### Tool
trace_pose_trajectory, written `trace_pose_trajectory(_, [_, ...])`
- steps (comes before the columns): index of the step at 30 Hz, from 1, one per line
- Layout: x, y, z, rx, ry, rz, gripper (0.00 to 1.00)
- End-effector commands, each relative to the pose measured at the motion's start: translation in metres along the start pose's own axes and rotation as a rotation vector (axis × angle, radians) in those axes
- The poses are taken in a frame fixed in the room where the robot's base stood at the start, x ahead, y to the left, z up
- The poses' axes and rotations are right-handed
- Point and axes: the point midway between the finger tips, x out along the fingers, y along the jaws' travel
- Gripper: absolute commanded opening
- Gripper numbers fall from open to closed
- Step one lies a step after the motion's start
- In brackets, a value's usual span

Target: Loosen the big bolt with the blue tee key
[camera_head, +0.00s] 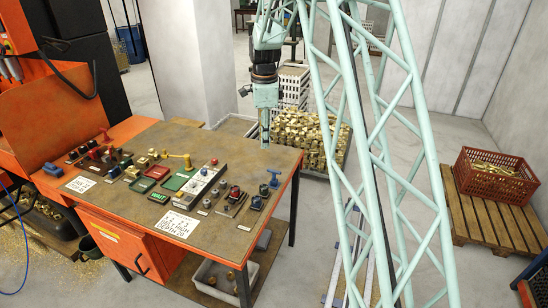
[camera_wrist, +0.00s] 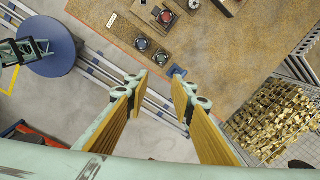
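A blue tee key (camera_head: 273,178) stands near the right edge of the bench top in the head view. A small blue shape, probably the same key, shows in the wrist view (camera_wrist: 177,71) close to the right fingertip. My gripper (camera_head: 265,142) hangs pointing down above the far right part of the bench, apart from the key. In the wrist view my gripper (camera_wrist: 161,84) has its fingers spread, with nothing between them. Dark blocks with round tops (camera_wrist: 141,43) lie near the bench edge. I cannot tell which part is the big bolt.
The orange bench (camera_head: 222,150) holds several small fixtures, trays and label cards left of the key. A pallet of brass pieces (camera_head: 312,135) stands on the floor behind. A red crate (camera_head: 497,176) sits on a wooden pallet at right. The bench's far right corner is clear.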

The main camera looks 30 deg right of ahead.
Motion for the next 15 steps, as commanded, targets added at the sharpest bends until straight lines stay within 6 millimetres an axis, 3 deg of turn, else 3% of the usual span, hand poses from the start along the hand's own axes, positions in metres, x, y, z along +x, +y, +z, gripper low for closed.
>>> trace_pose_trajectory(15, [0.086,-0.051,-0.025,0.274,0.011,0.039,0.23])
